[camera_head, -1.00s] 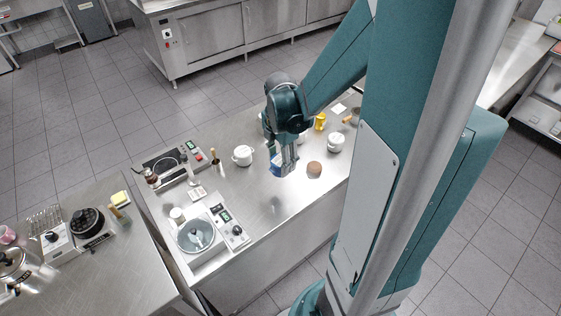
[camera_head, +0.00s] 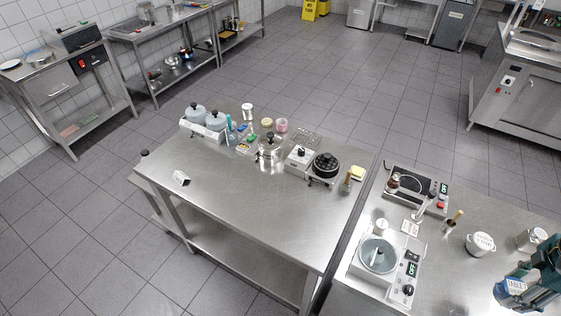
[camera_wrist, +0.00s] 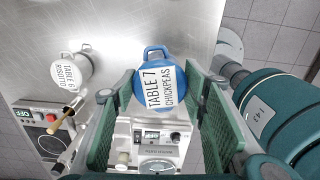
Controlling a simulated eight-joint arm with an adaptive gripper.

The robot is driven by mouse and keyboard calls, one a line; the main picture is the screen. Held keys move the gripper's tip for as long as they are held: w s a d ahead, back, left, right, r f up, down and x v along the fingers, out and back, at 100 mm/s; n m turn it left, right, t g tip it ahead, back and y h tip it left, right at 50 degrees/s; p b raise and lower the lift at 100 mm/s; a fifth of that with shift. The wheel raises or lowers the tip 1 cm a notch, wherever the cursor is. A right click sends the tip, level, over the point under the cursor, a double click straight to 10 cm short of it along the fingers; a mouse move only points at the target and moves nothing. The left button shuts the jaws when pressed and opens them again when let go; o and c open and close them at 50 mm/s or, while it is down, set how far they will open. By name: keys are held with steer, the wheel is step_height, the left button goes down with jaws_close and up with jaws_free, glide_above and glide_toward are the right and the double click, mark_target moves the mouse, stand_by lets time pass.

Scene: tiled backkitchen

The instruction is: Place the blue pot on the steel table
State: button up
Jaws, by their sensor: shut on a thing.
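The blue pot (camera_wrist: 160,86), with a label reading "TABLE 7 CHICKPEAS", sits between the green fingers of my gripper (camera_wrist: 162,92) in the wrist view. My gripper is shut on it. In the head view, my gripper (camera_head: 532,288) is at the lower right edge, over the right counter, with part of the blue pot (camera_head: 511,287) showing. The gap under the pot cannot be judged. A steel table (camera_head: 240,195) with an undershelf stands in the middle of the head view. Its front and middle are bare.
Pots, a burner (camera_head: 325,166) and small items line the table's back. A small white block (camera_head: 181,178) lies at its left. A narrow gap separates table and counter.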

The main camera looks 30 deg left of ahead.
mark_target(516, 286)
step_height(516, 286, up, 11)
steer(key=shift+f, duration=0.15)
steer(key=w+a+r+n, duration=0.1)
steer(key=w+a+n, duration=0.1)
steer(key=w+a, duration=0.7)
steer(key=w+a+r+n, duration=0.1)
steer(key=w+a+n, duration=0.2)
steer(key=w+a, duration=0.55)
steer(key=w+a+n, duration=0.3)
steer(key=a+n, duration=0.1)
steer(key=a, duration=2.4)
steer(key=s+a+n+p, duration=0.1)
steer(key=s+a+n, duration=0.25)
steer(key=a, duration=1.95)
steer(key=s+a+f+n, duration=0.1)
steer(key=s+a+n, duration=0.1)
steer(key=s+a, duration=0.65)
steer(key=s+a+f+n, duration=0.1)
steer(key=s+a, duration=0.3)
steer(key=a, duration=1)
step_height(516, 286, down, 11)
steer(key=shift+s, duration=0.25)
